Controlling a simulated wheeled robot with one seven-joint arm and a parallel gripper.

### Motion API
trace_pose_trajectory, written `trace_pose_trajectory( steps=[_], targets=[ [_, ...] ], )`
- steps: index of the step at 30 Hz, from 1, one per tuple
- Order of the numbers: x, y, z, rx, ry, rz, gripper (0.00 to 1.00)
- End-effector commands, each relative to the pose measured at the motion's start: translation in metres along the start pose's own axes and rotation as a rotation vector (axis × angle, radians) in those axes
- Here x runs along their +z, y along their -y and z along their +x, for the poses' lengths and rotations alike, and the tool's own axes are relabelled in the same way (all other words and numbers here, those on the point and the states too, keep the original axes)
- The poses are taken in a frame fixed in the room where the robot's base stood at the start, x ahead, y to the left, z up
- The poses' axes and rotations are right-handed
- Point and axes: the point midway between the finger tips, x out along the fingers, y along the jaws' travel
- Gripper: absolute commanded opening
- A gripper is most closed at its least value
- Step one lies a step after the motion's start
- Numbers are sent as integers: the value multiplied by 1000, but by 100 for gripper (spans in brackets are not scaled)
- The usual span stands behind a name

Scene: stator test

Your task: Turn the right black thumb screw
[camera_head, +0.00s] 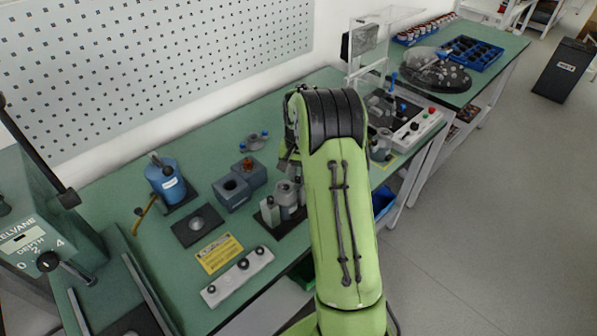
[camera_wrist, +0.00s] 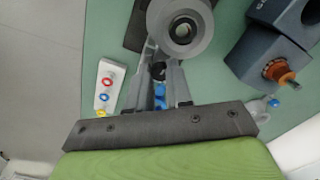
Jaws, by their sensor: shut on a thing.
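In the wrist view my gripper (camera_wrist: 160,62) reaches toward a grey round fixture (camera_wrist: 207,32) with a ringed hole on top. A small black round piece (camera_wrist: 158,71), which looks like a black thumb screw, sits between the fingers beside the fixture. The fingers are closed on it. In the head view my gripper (camera_head: 289,162) is at the grey fixture (camera_head: 286,193), which stands on a dark plate. My arm hides part of this area, and the thumb screw cannot be made out there.
A dark block with an orange knob (camera_wrist: 268,45) stands close by on the right in the wrist view. A white strip with coloured rings (camera_wrist: 103,101) lies to the left. In the head view a blue canister (camera_head: 166,182) and yellow card (camera_head: 219,254) are left on the green bench.

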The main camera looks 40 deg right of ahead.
Motion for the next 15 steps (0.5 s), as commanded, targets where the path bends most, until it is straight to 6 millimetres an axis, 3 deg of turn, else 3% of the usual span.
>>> trace_pose_trajectory(
  steps=[15],
  targets=[
    [0, 0, -1, 0, -2, -268, 0]
  ],
)
